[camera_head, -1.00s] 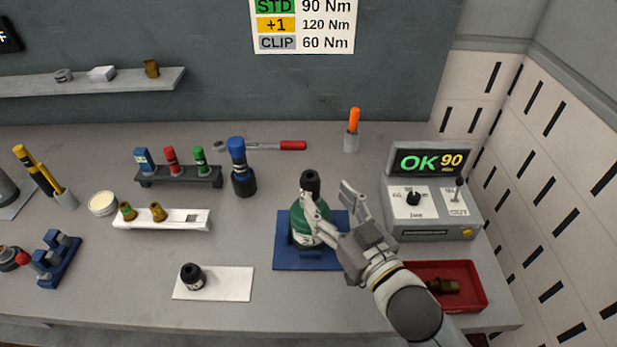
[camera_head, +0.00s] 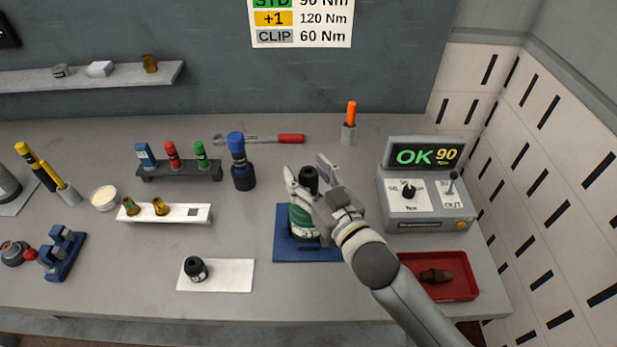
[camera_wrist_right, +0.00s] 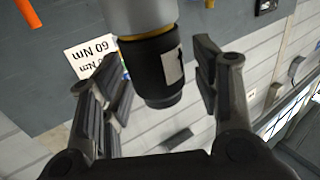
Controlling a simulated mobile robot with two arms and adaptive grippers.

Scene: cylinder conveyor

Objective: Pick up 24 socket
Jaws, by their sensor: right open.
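A black socket (camera_head: 308,181) with a pale label sits upright on top of the green cylinder (camera_head: 300,224). The cylinder stands on a blue base (camera_head: 289,252). My right gripper (camera_head: 307,170) is open, with its fingers on either side of the black socket. In the right wrist view the black socket (camera_wrist_right: 160,75) appears upside down between the open fingers, with visible gaps on both sides. Its label is too cut off to read the size. Another black socket (camera_head: 196,267) stands on a white card (camera_head: 232,275) at front left. My left gripper is not in view.
A torque box (camera_head: 428,190) reading OK 90 and a red tray (camera_head: 460,284) with a brown part are at right. A blue-capped tool (camera_head: 239,160) stands close behind left. A white rack (camera_head: 180,216) and a dark socket rack (camera_head: 180,173) are further left.

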